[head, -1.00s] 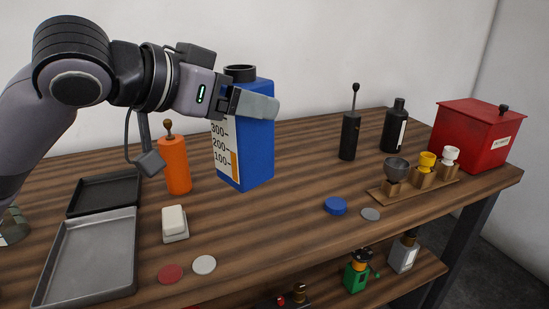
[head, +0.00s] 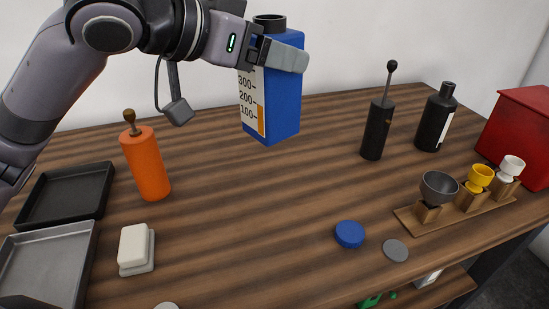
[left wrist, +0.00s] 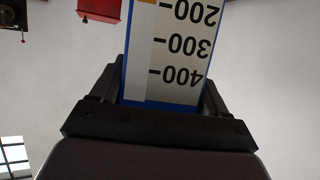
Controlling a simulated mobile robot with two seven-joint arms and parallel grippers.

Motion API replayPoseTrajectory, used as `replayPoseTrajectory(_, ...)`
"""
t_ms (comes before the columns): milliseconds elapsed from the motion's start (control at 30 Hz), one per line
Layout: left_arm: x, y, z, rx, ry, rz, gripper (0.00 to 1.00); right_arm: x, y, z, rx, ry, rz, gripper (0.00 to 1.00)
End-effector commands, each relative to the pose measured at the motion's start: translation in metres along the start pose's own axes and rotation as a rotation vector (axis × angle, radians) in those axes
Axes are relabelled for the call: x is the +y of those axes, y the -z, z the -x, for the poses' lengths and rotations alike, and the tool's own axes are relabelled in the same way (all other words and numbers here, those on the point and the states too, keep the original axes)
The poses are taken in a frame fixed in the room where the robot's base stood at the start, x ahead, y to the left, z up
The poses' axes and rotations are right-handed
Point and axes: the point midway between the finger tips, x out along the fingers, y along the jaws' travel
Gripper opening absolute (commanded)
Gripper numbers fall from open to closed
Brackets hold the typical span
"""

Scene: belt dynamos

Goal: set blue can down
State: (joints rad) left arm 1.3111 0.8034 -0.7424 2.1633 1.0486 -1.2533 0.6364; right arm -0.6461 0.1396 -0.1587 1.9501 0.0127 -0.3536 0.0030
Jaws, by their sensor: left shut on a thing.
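The blue can (head: 282,100) is a tall box with a white measuring scale and a dark round neck on top. My left gripper (head: 285,53) is shut on its upper part and holds it upright. The can appears to be above the table (head: 240,215), towards the back, clear of other things. In the left wrist view the can's scale face (left wrist: 172,60) sits between the two fingers of the left gripper (left wrist: 165,100). My right gripper is not in view.
An orange bottle (head: 146,165) stands left of the can. Black bottles (head: 376,130) (head: 436,120) stand right. A blue lid (head: 349,234) and grey disc (head: 395,250) lie in front. A wooden rack with cups (head: 410,218), a red box (head: 522,135), trays (head: 95,240) and a white block (head: 136,249) surround free wood.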

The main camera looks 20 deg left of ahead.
Motion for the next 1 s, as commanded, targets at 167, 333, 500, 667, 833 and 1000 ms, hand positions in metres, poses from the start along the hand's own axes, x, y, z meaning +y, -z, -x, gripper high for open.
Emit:
replayPoseTrajectory(167,-0.001,-0.043,-0.017,-0.004,0.001,0.000,0.20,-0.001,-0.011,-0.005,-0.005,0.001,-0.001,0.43)
replayPoseTrajectory(333,0.000,-0.085,-0.034,-0.004,0.001,0.000,0.20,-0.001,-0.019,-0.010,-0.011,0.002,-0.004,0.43)
replayPoseTrajectory(500,0.000,-0.120,-0.049,0.000,0.001,0.000,0.20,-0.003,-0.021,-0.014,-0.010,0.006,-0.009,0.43)
replayPoseTrajectory(667,0.000,-0.135,-0.055,0.003,0.001,0.000,0.20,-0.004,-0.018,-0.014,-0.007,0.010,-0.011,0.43)
replayPoseTrajectory(833,0.000,-0.151,-0.062,0.000,0.000,-0.001,0.20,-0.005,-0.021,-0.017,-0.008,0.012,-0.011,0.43)
replayPoseTrajectory(1000,0.000,-0.173,-0.071,0.001,0.001,0.000,0.20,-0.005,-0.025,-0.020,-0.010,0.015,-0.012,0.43)
